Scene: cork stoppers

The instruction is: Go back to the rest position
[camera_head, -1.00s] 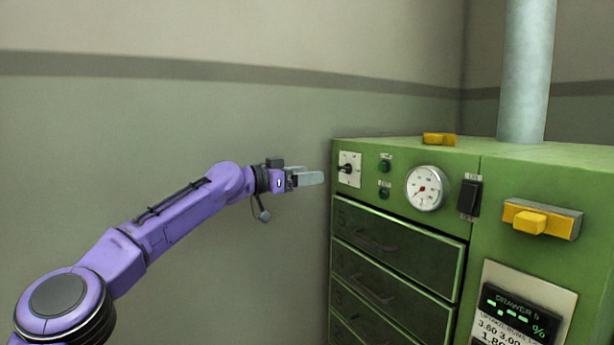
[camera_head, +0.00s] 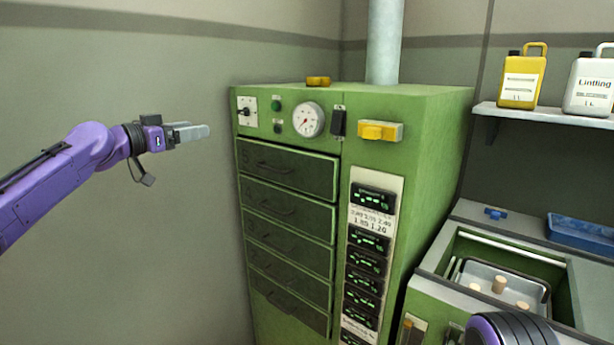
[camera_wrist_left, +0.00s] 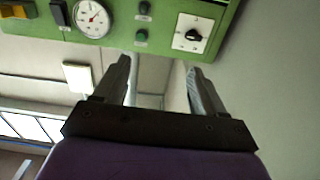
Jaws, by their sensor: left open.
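My left gripper (camera_head: 190,132) is at the end of the purple arm, held in the air left of the green cabinet (camera_head: 425,190). In the left wrist view its two fingers (camera_wrist_left: 160,80) stand apart with nothing between them. The cabinet's rotary switch (camera_head: 246,110) is a little to the right of the fingertips, with a gap between. The switch also shows in the left wrist view (camera_wrist_left: 193,34). My right gripper is not in view; only a purple and dark part of my own body shows at the lower right.
The cabinet has several closed drawers (camera_head: 287,170), a gauge (camera_head: 308,120) and a yellow handle (camera_head: 380,131). At the right, a metal tray (camera_head: 540,292) with corks sits in an open bay. A shelf (camera_head: 545,116) holds a yellow jug (camera_head: 522,80) and a white jug (camera_head: 590,85). Space left of the cabinet is clear.

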